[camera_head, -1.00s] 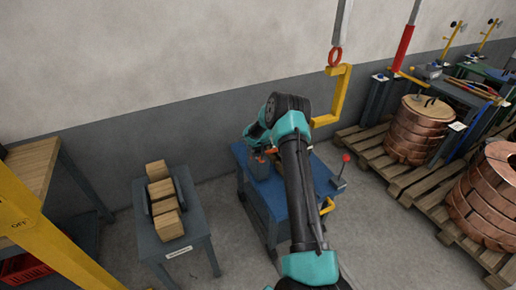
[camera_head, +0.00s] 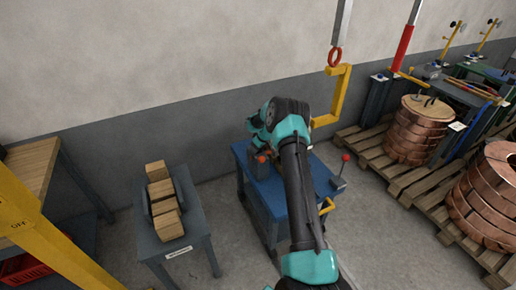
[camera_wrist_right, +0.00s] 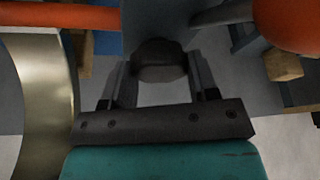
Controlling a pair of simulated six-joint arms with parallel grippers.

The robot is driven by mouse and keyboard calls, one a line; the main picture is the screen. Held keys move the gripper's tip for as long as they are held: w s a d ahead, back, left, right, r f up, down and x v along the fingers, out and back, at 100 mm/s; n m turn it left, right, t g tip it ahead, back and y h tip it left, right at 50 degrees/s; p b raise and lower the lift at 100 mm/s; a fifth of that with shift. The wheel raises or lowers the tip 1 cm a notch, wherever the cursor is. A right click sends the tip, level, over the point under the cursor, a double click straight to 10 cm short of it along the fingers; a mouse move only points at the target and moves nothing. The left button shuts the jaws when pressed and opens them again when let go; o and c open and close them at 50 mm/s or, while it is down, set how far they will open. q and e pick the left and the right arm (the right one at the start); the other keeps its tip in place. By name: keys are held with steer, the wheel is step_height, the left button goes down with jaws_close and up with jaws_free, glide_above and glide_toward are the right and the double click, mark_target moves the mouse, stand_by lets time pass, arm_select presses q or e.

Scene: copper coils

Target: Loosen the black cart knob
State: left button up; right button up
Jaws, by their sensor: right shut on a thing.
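The black cart knob (camera_wrist_right: 158,62) shows in the right wrist view, a dark rounded knob between the two fingers. My right gripper (camera_wrist_right: 158,80) is shut on it, one finger on each side. In the head view my right arm reaches over the blue cart (camera_head: 280,208) and its wrist hides the knob. My left gripper is not in view.
An orange-red ball (camera_wrist_right: 288,22) and an orange bar (camera_wrist_right: 60,15) sit close to the gripper. A red-topped lever (camera_head: 346,158) stands at the cart's right. A grey table with wooden blocks (camera_head: 160,190) stands left. Copper coils (camera_head: 412,130) rest on pallets at right.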

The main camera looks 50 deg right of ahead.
steer(key=n+y, duration=0.1)
steer(key=n, duration=0.3)
steer(key=shift+w+d, duration=0.1)
steer(key=n+g+y, duration=0.1)
steer(key=n+y, duration=0.1)
steer(key=n, duration=0.2)
steer(key=shift+n, duration=0.3)
steer(key=n+g, duration=0.1)
steer(key=n, duration=0.3)
steer(key=shift+w+n+g+y, duration=0.1)
steer(key=shift+n+g+y, duration=0.2)
steer(key=shift+g+y, duration=0.1)
steer(key=shift+n+g, duration=0.6)
steer(key=shift+n, duration=0.8)
steer(key=o, duration=0.9)
steer(key=shift+y, duration=0.3)
